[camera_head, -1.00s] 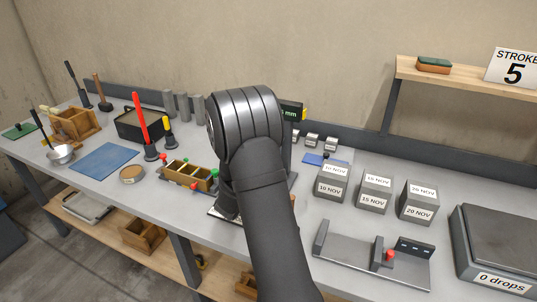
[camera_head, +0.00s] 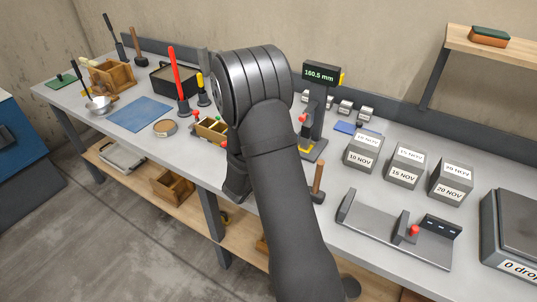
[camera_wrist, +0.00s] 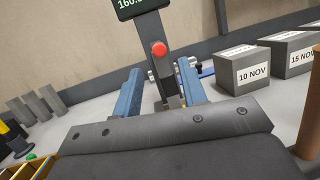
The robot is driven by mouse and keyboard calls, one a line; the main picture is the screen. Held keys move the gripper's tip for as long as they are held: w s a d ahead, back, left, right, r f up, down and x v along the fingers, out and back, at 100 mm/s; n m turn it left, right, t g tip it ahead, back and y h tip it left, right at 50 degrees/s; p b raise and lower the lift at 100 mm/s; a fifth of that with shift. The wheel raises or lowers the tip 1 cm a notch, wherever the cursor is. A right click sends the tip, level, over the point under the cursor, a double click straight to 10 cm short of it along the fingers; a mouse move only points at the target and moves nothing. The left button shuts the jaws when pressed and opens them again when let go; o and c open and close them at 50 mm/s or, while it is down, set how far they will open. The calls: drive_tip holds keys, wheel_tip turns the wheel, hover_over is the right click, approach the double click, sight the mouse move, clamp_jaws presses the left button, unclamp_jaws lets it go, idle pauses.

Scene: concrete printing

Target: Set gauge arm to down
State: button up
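The gauge (camera_head: 316,120) is a dark upright post with a display (camera_head: 321,74) reading 160.5 mm and a red knob (camera_head: 302,118) low on its left side. In the wrist view its display (camera_wrist: 140,6) is cut off at the top, and the red knob (camera_wrist: 159,48) shows in front of the post (camera_wrist: 168,75). My gripper (camera_wrist: 160,86) is open, with its blue fingers apart and nothing held between them. The post and knob appear beyond and between the fingers, apart from them. In the head view my arm hides the fingers.
Dated concrete cubes (camera_head: 405,166) stand right of the gauge, behind a grey fixture (camera_head: 385,235) with a red knob. A wooden handle (camera_head: 318,180) stands near the gauge's base. A wooden box with coloured knobs (camera_head: 211,130) is left of my arm. A shelf (camera_head: 500,55) juts out at upper right.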

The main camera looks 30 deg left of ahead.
sight(301, 119)
drive_tip(key=v, duration=0.8)
drive_tip(key=shift+s, duration=0.25)
drive_tip(key=x, duration=1.7)
drive_tip(key=shift+w+r, duration=0.1)
drive_tip(key=shift+w, duration=0.15)
